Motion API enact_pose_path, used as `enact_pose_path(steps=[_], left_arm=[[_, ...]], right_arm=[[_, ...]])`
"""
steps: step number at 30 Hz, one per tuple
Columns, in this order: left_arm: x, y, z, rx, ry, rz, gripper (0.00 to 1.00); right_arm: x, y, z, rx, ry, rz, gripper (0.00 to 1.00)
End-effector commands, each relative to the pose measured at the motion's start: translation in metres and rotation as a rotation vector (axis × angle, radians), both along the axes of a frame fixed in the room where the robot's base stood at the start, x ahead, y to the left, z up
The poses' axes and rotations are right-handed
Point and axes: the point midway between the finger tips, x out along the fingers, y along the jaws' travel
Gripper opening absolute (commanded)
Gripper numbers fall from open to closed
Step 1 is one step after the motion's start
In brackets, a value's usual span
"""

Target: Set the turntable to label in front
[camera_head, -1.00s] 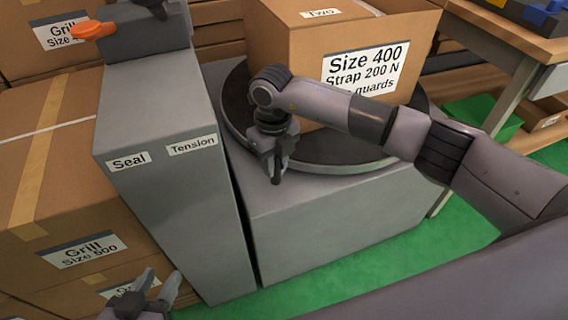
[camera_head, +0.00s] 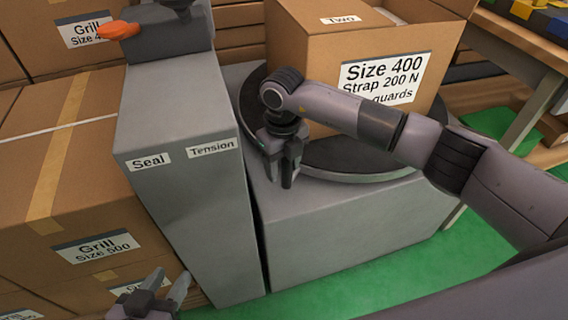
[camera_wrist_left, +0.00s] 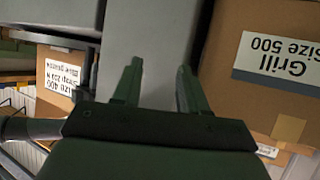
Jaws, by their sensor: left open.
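The turntable (camera_head: 345,160) is a dark round disc on top of a grey block. A cardboard box (camera_head: 300,62) stands upright on it. Its white label (camera_head: 383,80), reading "Size 400, Strap 200 N, ...guards", faces the camera; my right arm hides part of the box's lower front. My right gripper (camera_head: 282,178) points down at the disc's front left edge, with nothing visible in it; I cannot tell if it touches the disc. My left gripper (camera_head: 172,282) is open and empty, low in front of the grey column; its fingers also show in the left wrist view (camera_wrist_left: 158,75).
A tall grey column (camera_head: 180,120) labelled "Seal" and "Tension" stands left of the turntable, with an orange handle (camera_head: 118,30) on top. Grill boxes (camera_head: 75,175) are stacked further left. A workbench (camera_head: 520,60) is at the back right. Green floor (camera_head: 330,290) is clear in front.

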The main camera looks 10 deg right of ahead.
Motion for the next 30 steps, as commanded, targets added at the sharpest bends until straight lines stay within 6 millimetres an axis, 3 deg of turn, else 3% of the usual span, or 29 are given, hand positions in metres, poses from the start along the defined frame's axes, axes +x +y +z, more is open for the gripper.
enact_pose_path(steps=[5, 11, 18, 30], left_arm=[[0.000, 0.000, 0.001, 0.000, 0.001, 0.000, 0.43], [0.000, 0.003, 0.007, 0.005, 0.002, 0.006, 0.43], [-0.004, 0.009, -0.002, 0.013, 0.031, 0.019, 0.43], [-0.006, 0.014, -0.007, 0.021, 0.042, 0.026, 0.43]], right_arm=[[0.000, -0.001, 0.004, -0.002, 0.001, -0.002, 0.52], [0.000, 0.000, 0.034, -0.001, 0.000, -0.001, 0.52], [0.001, 0.000, 0.066, -0.001, -0.001, 0.001, 0.52], [0.000, 0.001, 0.071, 0.000, 0.001, 0.001, 0.52]])
